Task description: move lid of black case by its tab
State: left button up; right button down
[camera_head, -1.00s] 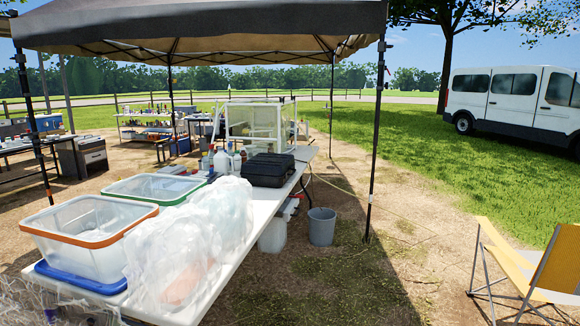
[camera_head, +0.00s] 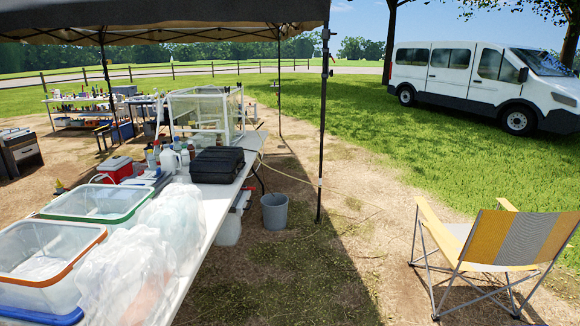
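The black case (camera_head: 217,165) sits on the white folding table (camera_head: 216,203), toward its far end and close to its right edge. Its lid looks shut. The tab is too small to make out from here. Neither of my grippers is in view.
Clear bins with orange (camera_head: 45,262) and green (camera_head: 95,204) rims and plastic bags (camera_head: 128,278) fill the near table. A red cooler (camera_head: 115,168) and bottles stand beside the case. A tent pole (camera_head: 322,120), grey bucket (camera_head: 275,211) and folding chair (camera_head: 500,245) stand right. Ground between pole and chair is clear.

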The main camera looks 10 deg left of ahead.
aim_at(213, 158)
jog(key=z, duration=0.2)
jog(key=i, duration=3.75)
jog(key=u, duration=1.8)
jog(key=i, duration=0.95)
jog(key=u, duration=0.7)
